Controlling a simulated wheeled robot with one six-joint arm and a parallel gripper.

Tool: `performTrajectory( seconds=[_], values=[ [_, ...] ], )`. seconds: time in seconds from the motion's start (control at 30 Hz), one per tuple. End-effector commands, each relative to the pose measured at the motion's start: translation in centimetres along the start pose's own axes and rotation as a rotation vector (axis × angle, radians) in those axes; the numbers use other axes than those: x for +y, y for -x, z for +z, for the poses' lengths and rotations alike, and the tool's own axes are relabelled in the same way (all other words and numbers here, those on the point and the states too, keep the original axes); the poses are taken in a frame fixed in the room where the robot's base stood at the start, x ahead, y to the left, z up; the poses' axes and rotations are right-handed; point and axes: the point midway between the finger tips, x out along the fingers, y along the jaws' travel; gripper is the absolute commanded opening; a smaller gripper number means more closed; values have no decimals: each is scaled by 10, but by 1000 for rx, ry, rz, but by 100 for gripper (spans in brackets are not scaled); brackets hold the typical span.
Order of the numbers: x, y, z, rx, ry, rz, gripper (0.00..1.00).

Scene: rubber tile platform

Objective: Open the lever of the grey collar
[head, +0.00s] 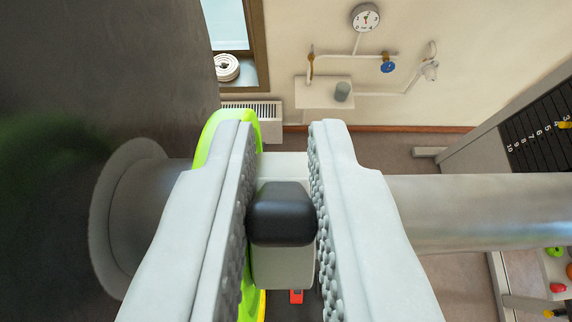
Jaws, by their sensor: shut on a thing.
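The grey collar (283,166) sits around the metal bar (480,212), mostly hidden between my jaws. Its lever has a black rounded tip (282,212) above a pale grey block (283,268). My gripper (282,200) is shut on the lever, with one textured pad on each side of the black tip. A lime-green ring (222,128) stands just left of the collar, partly behind my left finger. How far the lever is swung is hard to tell from here.
A large dark disc (90,90) fills the left, close to my left finger. The bar runs off to the right. A numbered weight stack (540,135) stands at the right.

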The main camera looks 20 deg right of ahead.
Motion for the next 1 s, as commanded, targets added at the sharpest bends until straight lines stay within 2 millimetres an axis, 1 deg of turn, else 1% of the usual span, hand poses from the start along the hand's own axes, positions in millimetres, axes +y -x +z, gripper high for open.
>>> performTrajectory(
  seconds=[0.43,0.47,0.5,0.57,0.87,0.97,1.0],
  values=[
    [0,0,0,-4,0,0,0],
    [0,0,0,-4,0,0,20],
    [0,0,0,-4,0,0,28],
    [0,0,0,-4,0,0,38],
    [1,2,0,-4,0,0,38],
    [5,9,0,-3,-1,0,38],
    [7,14,0,-2,-1,0,38]
  ],
)
